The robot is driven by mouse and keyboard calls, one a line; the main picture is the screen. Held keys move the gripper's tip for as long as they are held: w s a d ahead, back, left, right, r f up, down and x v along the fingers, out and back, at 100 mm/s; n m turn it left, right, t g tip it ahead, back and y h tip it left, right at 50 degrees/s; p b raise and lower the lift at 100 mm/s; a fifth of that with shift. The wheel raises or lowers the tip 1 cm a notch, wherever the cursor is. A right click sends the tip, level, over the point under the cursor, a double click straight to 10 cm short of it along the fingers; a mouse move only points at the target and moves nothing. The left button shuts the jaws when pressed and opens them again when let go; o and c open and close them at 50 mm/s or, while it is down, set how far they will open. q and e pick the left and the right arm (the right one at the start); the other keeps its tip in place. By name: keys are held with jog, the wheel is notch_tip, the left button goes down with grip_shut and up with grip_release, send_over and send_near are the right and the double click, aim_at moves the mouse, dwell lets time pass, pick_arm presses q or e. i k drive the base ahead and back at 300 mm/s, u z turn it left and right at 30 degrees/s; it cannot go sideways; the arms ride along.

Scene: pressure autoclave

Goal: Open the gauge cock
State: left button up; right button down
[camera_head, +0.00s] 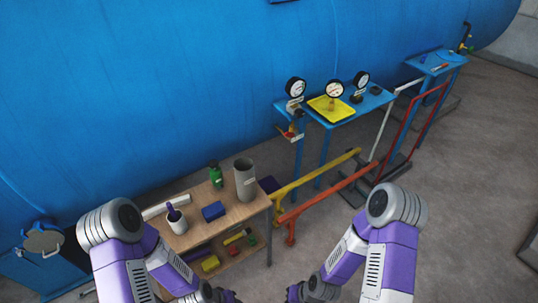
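Three round white-faced gauges stand at a blue table (345,118) beside the big blue vessel: a left gauge (296,87), a middle gauge (335,89) over a yellow tray, and a right gauge (361,79). A small fitting with red and brass-coloured parts (291,131) sits below the left gauge at the table's left edge. It may be the gauge cock; its handle position is too small to tell. My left gripper (228,295) and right gripper (293,293) are at the bottom edge, partly cut off, well apart from the gauges. Their finger opening is unclear.
A wooden bench (255,207) holds a grey cylinder (245,180), a green bottle (215,177), a blue box (213,211) and a white cup (177,223). Yellow (315,174) and orange (330,193) rails stand before the blue table. Open floor lies at right.

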aim_at(287, 133)
jog(key=u, duration=0.45)
jog(key=k, duration=0.95)
jog(key=z, duration=0.4)
jog(key=i, duration=1.85)
jog(key=u, duration=0.75)
